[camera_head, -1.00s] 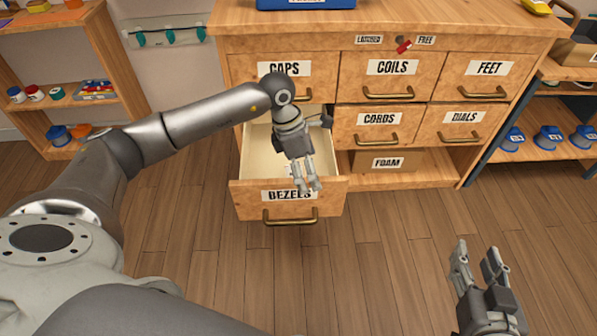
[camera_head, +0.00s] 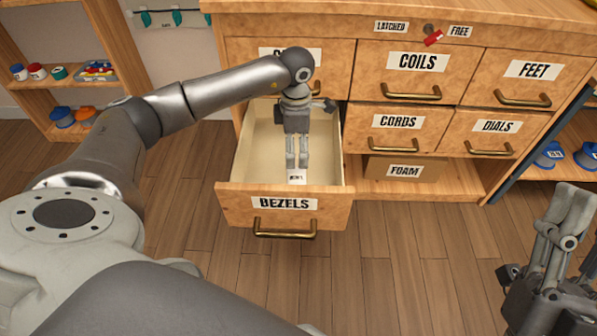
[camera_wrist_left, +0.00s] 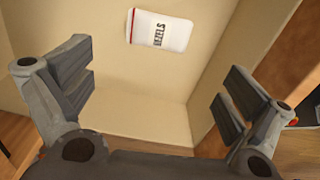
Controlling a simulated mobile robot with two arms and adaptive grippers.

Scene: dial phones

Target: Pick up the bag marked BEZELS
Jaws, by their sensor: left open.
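The bag marked BEZELS (camera_wrist_left: 160,31) is a small white packet with red edge lines, lying in the open drawer. It shows at the upper middle of the left wrist view, and in the head view (camera_head: 297,177) just beyond my fingertips. The drawer labelled BEZELS (camera_head: 235,200) is pulled out. My left gripper (camera_head: 297,164) is open and empty, pointing down into the drawer; in the left wrist view its fingers (camera_wrist_left: 160,90) stand wide apart, with the bag beyond them. My right gripper (camera_head: 563,215) is at the lower right, away from the cabinet; its finger gap is unclear.
Closed drawers labelled COILS (camera_head: 415,68), FEET (camera_head: 527,75), CORDS (camera_head: 398,128) and DIALS (camera_head: 495,132) lie right of the open drawer. A FOAM box (camera_head: 405,170) sits in a lower opening. The floor before the cabinet is clear.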

